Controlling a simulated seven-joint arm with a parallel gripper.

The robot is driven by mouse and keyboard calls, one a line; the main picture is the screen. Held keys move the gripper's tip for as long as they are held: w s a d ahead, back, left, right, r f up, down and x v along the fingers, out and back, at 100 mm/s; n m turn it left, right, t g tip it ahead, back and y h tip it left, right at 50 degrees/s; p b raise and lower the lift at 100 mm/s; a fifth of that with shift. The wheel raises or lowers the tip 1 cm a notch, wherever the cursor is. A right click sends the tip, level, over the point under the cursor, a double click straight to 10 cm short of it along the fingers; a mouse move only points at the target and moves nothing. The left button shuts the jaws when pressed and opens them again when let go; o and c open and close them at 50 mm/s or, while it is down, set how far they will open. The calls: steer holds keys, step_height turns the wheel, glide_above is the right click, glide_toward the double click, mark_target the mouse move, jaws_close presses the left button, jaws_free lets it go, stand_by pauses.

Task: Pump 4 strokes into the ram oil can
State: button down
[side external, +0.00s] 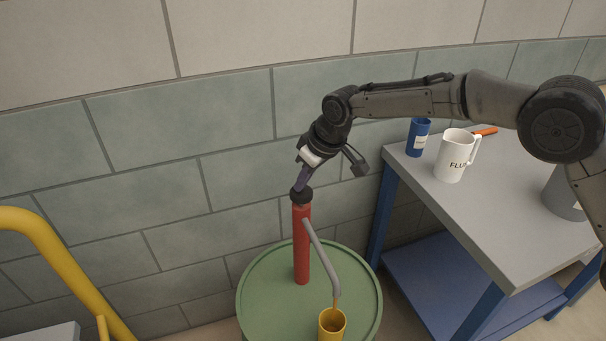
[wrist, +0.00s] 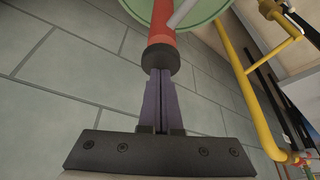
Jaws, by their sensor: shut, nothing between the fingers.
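A red hand pump (side external: 302,245) stands upright on a green drum (side external: 262,290), with a black knob (side external: 301,195) on top. Its grey spout (side external: 322,255) slopes down to a yellow can (side external: 332,322) on the drum. My gripper (side external: 300,184) is shut and points down, with its fingertips at the top of the black knob. In the wrist view the closed fingers (wrist: 161,75) meet the knob (wrist: 160,58), with the red pump body (wrist: 162,22) beyond it. Whether they press on the knob or only sit close above it, I cannot tell.
A workbench (side external: 480,215) at the right holds a white "FLUX" jug (side external: 454,158), a blue can (side external: 418,137), an orange-handled item (side external: 485,131) and a grey container (side external: 565,197). A yellow rail (side external: 60,262) stands at left. A block wall (side external: 160,200) is close behind.

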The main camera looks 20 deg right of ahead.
steer(key=shift+f, duration=0.25)
steer(key=shift+r, duration=3)
steer(key=shift+f, duration=0.1)
steer(key=shift+f, duration=2.95)
steer(key=shift+r, duration=3.05)
steer(key=shift+f, duration=0.25)
